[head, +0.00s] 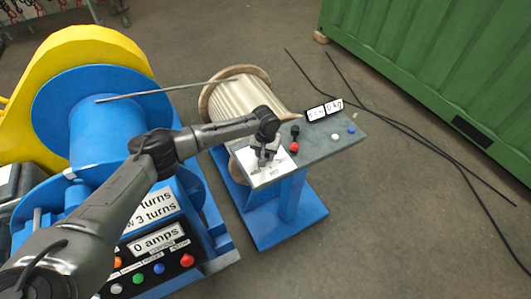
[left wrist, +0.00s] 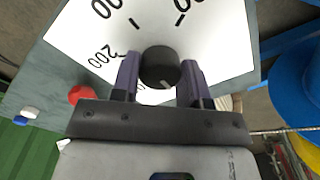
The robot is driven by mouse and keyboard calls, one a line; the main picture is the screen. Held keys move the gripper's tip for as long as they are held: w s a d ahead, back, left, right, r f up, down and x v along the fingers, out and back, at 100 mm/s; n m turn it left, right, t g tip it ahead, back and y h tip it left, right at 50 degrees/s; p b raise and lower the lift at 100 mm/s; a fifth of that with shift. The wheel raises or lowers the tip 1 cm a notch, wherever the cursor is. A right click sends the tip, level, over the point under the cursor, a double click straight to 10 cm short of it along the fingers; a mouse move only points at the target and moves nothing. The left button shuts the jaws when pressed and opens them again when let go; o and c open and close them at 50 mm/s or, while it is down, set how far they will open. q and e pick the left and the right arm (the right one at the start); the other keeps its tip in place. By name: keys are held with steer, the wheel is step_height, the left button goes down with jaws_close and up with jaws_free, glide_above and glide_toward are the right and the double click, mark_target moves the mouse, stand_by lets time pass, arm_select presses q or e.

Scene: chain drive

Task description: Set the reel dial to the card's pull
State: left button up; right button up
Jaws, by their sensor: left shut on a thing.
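The reel dial's black round knob (left wrist: 160,66) stands on a white scale plate (left wrist: 215,45) with black tick marks and numbers; "200" is readable, the other numbers are cut off or upside down. In the left wrist view, my left gripper (left wrist: 160,78) has one finger on each side of the knob and is shut on it. A white pointer mark shows at the knob's near edge. In the head view my left gripper (head: 264,158) is over the white plate (head: 278,170) on the grey stand and hides the knob. My right gripper is in neither view.
A rope reel (head: 240,95) stands behind. Dark cables lie right.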

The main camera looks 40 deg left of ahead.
arm_select(q)
steer(key=shift+c, duration=0.5)
steer(key=shift+r+p, duration=0.15)
steer(key=shift+p, duration=0.25)
steer(key=m+p, duration=0.2)
steer(key=p, duration=0.4)
steer(key=shift+r+m, duration=0.15)
steer(key=shift+m, duration=0.25)
steer(key=shift+m+p, duration=0.5)
steer(key=m, duration=0.1)
steer(key=m+p, duration=0.1)
steer(key=m, duration=0.1)
steer(key=shift+f+m, duration=0.2)
steer(key=shift+m, duration=0.1)
steer(key=m, duration=0.2)
steer(key=shift+m, duration=1.1)
steer(key=shift+p, duration=0.3)
